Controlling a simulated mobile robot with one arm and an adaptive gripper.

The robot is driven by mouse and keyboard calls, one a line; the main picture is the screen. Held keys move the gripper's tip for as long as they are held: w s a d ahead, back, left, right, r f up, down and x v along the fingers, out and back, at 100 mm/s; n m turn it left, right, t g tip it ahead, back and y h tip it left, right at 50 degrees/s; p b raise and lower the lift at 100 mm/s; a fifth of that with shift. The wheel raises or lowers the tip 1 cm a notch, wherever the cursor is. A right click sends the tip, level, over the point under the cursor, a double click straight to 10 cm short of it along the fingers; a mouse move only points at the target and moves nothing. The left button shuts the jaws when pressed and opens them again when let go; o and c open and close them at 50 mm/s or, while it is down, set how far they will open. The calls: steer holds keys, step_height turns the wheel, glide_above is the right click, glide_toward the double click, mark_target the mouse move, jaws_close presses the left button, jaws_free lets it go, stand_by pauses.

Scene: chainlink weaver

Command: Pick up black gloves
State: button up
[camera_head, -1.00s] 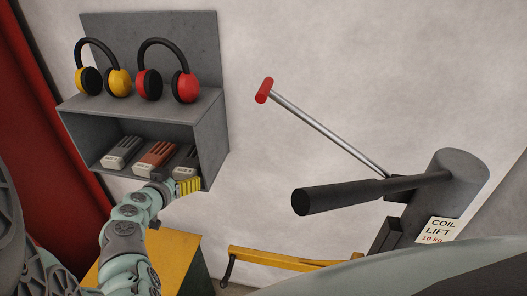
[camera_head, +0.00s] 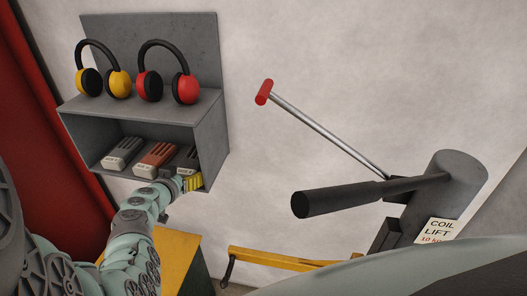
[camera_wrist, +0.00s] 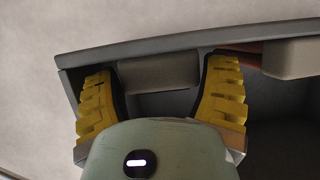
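The black gloves (camera_head: 187,156) lie at the right end of the lower shelf compartment, a dark bundle with a paler front end, partly hidden by my gripper in the head view. My gripper (camera_head: 192,183), with yellow fingers, is at the compartment's front edge by the gloves. In the wrist view my gripper (camera_wrist: 162,95) is open, with one finger on each side of the gloves' grey front end (camera_wrist: 160,73). Gaps show between the fingers and that end. Whether the fingers reach past it is hard to tell.
Red gloves (camera_head: 155,156) and grey gloves (camera_head: 122,154) lie to the left in the same compartment. The grey shelf unit (camera_head: 212,140) has a side wall close right of my gripper. Yellow and red earmuffs (camera_head: 183,87) sit on top. A black-handled coil lift (camera_head: 350,194) stands right.

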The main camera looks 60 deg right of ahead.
steer(key=c, duration=0.6)
steer(key=shift+c, duration=0.2)
steer(key=shift+a+r, duration=0.1)
steer(key=shift+r, duration=0.05)
